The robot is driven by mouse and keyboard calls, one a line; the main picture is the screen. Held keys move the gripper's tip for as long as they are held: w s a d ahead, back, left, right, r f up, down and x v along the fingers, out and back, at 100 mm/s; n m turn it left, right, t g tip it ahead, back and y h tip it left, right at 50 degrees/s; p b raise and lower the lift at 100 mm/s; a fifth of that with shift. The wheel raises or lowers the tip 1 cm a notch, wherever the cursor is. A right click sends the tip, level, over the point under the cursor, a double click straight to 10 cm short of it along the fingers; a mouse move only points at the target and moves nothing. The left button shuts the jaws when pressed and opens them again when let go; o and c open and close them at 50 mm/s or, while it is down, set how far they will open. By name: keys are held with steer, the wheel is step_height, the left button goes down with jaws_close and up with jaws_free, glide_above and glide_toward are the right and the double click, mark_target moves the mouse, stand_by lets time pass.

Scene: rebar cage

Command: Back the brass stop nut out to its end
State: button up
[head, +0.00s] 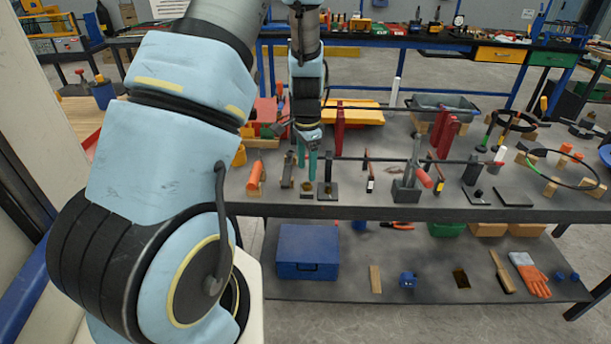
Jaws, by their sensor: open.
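My gripper (307,166) hangs down over the front left part of the workbench, with two green fingers pointing down and a narrow gap between them. The gap looks empty. Just below and beside the fingertips stand two small dark blocks, one (328,191) with a brass-coloured spot. I cannot tell for certain whether that spot is the brass stop nut, or whether a finger touches it. A long dark rod (375,159) runs across the bench to the right of the gripper. My arm covers the left of the view.
Red uprights (339,131) and a grey clamp block with a red handle (407,186) stand right of the gripper. A lower shelf holds a blue box (308,252). The bench front edge is mostly clear.

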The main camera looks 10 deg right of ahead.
mark_target(307, 184)
steer(key=shift+f+p, duration=0.5)
steer(key=shift+f, duration=2)
steer(key=shift+c, duration=0.4)
jaws_close()
